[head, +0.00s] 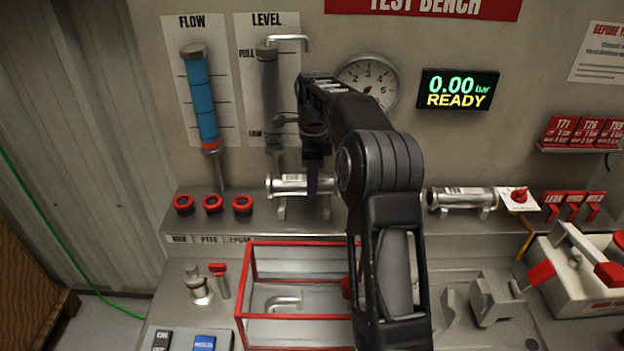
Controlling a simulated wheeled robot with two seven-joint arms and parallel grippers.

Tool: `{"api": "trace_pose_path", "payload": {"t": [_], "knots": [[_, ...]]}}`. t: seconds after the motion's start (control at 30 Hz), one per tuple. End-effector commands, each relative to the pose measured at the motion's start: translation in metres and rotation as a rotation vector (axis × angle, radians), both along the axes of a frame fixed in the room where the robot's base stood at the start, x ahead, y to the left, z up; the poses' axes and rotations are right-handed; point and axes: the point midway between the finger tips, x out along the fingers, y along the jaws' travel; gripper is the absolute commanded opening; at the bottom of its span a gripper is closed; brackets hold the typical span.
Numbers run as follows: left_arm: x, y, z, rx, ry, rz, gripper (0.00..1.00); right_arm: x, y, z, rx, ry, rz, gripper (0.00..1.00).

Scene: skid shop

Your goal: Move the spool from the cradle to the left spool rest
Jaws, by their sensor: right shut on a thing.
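A silver spool (288,184) with a pale label lies level at the left spool rest (281,211) on the back ledge. My right gripper (318,183) points down and is shut on this spool near its right part. The right end of the spool is partly hidden by my right arm. I cannot tell whether the spool bears fully on the rest's supports or hangs just above them. A grey notched block (492,302), which may be the cradle, stands empty at the right of the bench. My left gripper is not in view.
Another silver spool (462,198) lies on the ledge at right, beside a red-knobbed tag (519,196). Red rings (213,203) sit on the ledge at left. A red-framed clear box (298,316) stands in front. A white toolbox (580,265) is at far right.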

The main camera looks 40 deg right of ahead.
Motion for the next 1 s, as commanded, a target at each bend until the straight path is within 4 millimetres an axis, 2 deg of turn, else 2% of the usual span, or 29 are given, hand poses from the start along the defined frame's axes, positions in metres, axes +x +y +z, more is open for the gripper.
{"api": "trace_pose_path", "payload": {"t": [1.0], "knots": [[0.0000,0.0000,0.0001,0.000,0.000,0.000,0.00,0.0010,0.0003,-0.0051,-0.001,-0.002,0.000,0.16]]}}
